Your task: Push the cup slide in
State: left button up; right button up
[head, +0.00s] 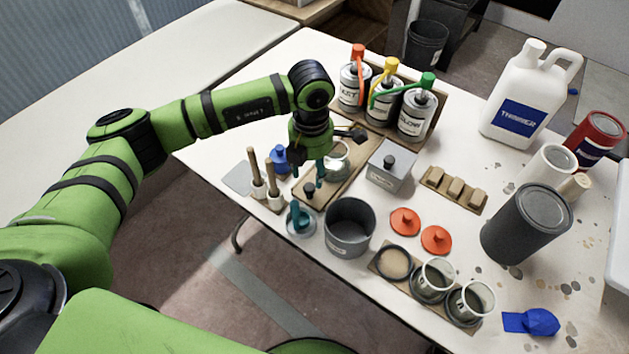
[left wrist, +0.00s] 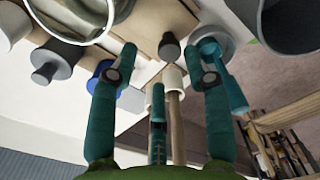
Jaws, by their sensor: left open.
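The cup slide (head: 319,194) is a wooden board running away from the table's near left edge, with a dark round knob (head: 308,188) at its near end. A clear cup (head: 339,163) stands toward its far part, partly hidden by my gripper. My left gripper (head: 317,174) is open and points down over the slide close to the knob. In the left wrist view the knob (left wrist: 169,46) shows between the spread teal fingers of the gripper (left wrist: 160,66), with the cup's rim (left wrist: 72,30) at upper left. Contact with the knob cannot be told. My right gripper is not in view.
Brushes in white holders (head: 264,188) and a blue-knobbed piece (head: 279,158) stand left of the slide. A teal-handled item (head: 299,218) and grey pot (head: 350,228) are in front. A grey box (head: 388,168) stands to the right. Pump bottles (head: 415,112) stand behind.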

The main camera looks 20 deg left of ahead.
aim_at(311, 185)
pick_arm(q)
jog(key=shift+s+d+f+p, duration=0.1)
jog(key=shift+s+f+p, duration=0.05)
jog(key=shift+s+f, duration=0.3)
jog(key=shift+s+f+p, duration=0.15)
jog(key=shift+s+f, duration=0.05)
jog(key=shift+f, duration=0.3)
jog(key=f, duration=0.3)
jog(key=shift+w+f, duration=0.2)
jog(key=shift+f+p, duration=0.2)
jog(key=shift+p, duration=0.1)
grip_shut()
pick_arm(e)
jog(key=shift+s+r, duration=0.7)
